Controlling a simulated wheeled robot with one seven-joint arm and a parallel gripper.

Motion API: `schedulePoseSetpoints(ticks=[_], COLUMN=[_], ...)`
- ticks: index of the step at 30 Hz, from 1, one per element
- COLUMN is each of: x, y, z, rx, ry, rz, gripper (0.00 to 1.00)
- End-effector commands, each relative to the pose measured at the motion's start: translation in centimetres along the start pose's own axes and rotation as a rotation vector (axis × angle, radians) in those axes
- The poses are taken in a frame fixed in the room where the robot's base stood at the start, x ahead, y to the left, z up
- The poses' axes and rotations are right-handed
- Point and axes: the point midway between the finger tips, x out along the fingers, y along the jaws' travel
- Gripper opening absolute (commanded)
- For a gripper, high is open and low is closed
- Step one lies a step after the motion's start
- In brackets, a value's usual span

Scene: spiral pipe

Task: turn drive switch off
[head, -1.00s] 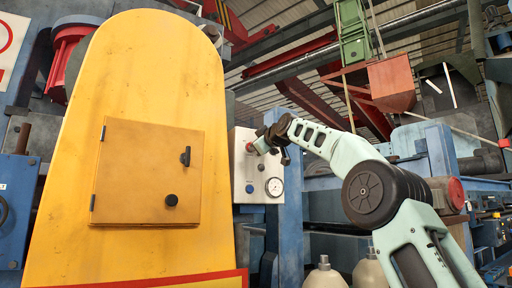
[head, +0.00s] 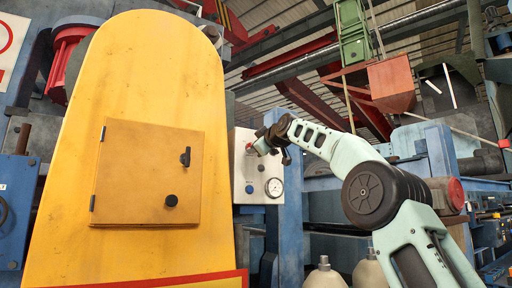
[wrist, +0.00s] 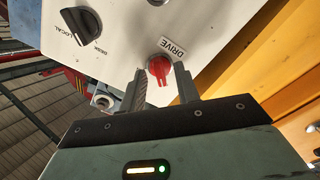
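The red drive switch (wrist: 160,69), under a DRIVE label (wrist: 172,47), shows in the wrist view on a pale control panel (wrist: 125,45). Its handle points roughly toward my gripper (wrist: 160,76). The two fingers stand apart on either side of the switch, close to it. I cannot tell whether either finger touches it. In the head view my gripper (head: 254,147) is at the upper part of the panel (head: 243,198), and the red of the switch (head: 249,146) is only just visible beside it.
A black LOCAL/DESK switch (wrist: 82,25) sits on the same panel. A round gauge (head: 274,187) is on the panel's lower right. A large yellow cover with a hatch (head: 140,185) stands left of the panel, and a blue post (head: 290,210) stands right.

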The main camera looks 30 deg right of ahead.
Motion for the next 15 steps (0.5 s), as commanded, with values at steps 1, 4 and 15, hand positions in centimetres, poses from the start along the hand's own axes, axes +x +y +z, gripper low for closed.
schedulePoseSetpoints(ticks=[1, 4, 15], x=[-0.1, -0.5, -7.1], y=[0.0, 0.0, -0.4], z=[0.0, 0.1, 0.5], rx=[0.0, 0.0, -0.001], ry=[0.0, 0.0, 0.0], rz=[0.0, 0.002, 0.005], gripper=[0.32, 0.32, 0.32])
